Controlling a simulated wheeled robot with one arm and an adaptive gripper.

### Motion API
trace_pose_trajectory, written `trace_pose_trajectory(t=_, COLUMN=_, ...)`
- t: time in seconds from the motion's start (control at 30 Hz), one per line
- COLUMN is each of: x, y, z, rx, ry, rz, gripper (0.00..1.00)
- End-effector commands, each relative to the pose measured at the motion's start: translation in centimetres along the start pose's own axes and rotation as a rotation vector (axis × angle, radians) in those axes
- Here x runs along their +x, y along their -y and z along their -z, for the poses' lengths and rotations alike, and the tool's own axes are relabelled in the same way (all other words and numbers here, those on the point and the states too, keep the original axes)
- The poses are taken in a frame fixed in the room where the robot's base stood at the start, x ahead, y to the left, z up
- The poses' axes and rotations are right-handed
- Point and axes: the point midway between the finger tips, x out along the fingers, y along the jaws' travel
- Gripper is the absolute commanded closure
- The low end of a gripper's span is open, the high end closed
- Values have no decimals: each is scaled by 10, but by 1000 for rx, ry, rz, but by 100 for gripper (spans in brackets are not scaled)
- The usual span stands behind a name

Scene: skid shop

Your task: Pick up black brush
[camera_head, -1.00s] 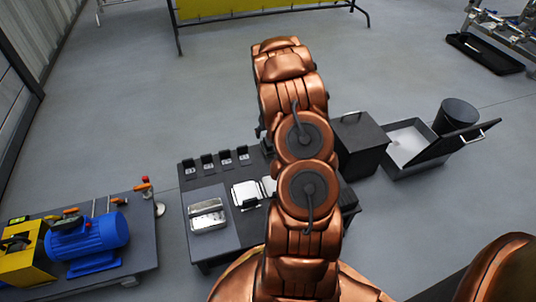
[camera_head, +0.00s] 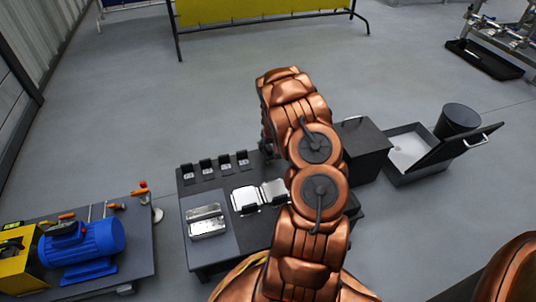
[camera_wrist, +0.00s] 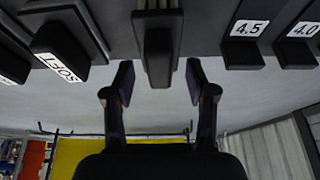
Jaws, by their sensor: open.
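My gripper (camera_wrist: 158,78) is open in the wrist view, with its two fingers apart. A dark, ridged block-like object (camera_wrist: 159,45) hangs into the picture between the fingertips, with a gap on each side. It may be the black brush, but I cannot tell. A black piece labelled "SOFT" (camera_wrist: 62,45) is to its left. In the head view my gripper is hidden behind my copper-coloured arm, and no brush can be made out there.
Black blocks labelled 4.5 (camera_wrist: 243,45) and 4.0 (camera_wrist: 296,48) are at the right. The dark table (camera_head: 219,252) holds silver trays (camera_head: 207,221) and small black holders (camera_head: 207,168). A black box (camera_head: 366,150) and an open bin (camera_head: 418,160) stand to the right.

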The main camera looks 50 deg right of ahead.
Motion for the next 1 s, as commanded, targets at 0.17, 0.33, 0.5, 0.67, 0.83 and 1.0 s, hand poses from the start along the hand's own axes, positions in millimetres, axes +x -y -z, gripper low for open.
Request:
trace_pose_trajectory(t=0.17, x=11, y=0, z=-2, rx=3, ry=1, rz=1, gripper=44)
trace_pose_trajectory(t=0.33, x=11, y=0, z=-1, rx=3, ry=1, rz=0, gripper=44)
trace_pose_trajectory(t=0.5, x=10, y=0, z=-1, rx=2, ry=0, rz=0, gripper=54)
trace_pose_trajectory(t=0.67, x=10, y=0, z=0, rx=2, ry=0, rz=0, gripper=71)
trace_pose_trajectory(t=0.83, x=10, y=0, z=0, rx=2, ry=0, rz=0, gripper=89)
trace_pose_trajectory(t=1.0, x=10, y=0, z=0, rx=2, ry=0, rz=0, gripper=100)
